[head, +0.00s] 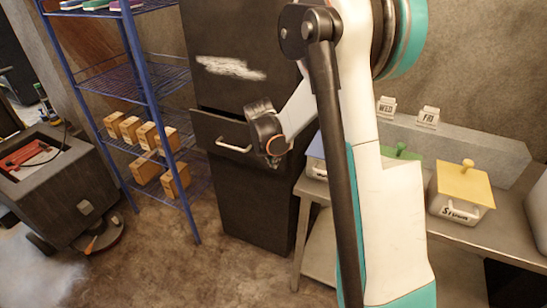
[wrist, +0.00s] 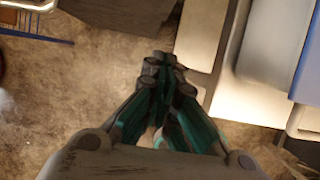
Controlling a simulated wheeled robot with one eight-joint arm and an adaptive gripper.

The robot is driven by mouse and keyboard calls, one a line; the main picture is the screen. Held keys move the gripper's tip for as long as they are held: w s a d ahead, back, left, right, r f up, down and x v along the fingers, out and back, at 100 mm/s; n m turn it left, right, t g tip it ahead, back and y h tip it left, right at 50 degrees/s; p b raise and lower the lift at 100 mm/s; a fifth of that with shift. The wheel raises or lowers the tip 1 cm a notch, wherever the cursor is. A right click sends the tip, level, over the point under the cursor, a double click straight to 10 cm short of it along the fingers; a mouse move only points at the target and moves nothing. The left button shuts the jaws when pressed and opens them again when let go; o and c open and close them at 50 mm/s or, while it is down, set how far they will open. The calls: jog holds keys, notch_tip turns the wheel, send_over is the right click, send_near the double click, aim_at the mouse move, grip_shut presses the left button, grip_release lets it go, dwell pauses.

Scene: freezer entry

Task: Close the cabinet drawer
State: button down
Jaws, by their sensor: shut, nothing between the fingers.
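The dark cabinet (head: 252,205) stands at the centre of the head view. Its drawer (head: 207,132) is pulled out partway, with a dark gap above its front and a pale bar handle (head: 233,147) on it. My gripper (head: 275,150) is by the drawer's right end in the head view, partly hidden by my arm; I cannot tell whether it touches. In the wrist view my gripper (wrist: 162,62) has its fingers together and empty, over the floor. A dark brown surface shows beyond the fingertips there, probably the cabinet or drawer.
A blue wire shelf (head: 150,100) with several small boxes stands left of the cabinet. A grey table (head: 395,130) with lidded containers, including a yellow-lidded one (head: 462,190), is on the right. A dark wheeled bin (head: 60,190) is far left. Floor before the cabinet is clear.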

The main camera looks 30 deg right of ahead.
aim_at(286, 152)
jog(key=w+d+f+b, duration=0.3)
jog(key=d+f, duration=0.2)
jog(key=shift+w+f, duration=0.3)
jog(key=shift+w+d, duration=0.1)
jog(key=shift+d, duration=0.05)
jog(key=shift+w+d, duration=0.2)
jog(key=shift+d, duration=0.1)
jog(key=w+d, duration=0.2)
jog(key=d, duration=0.1)
jog(key=shift+w+d, duration=0.1)
jog(key=shift+w, duration=0.05)
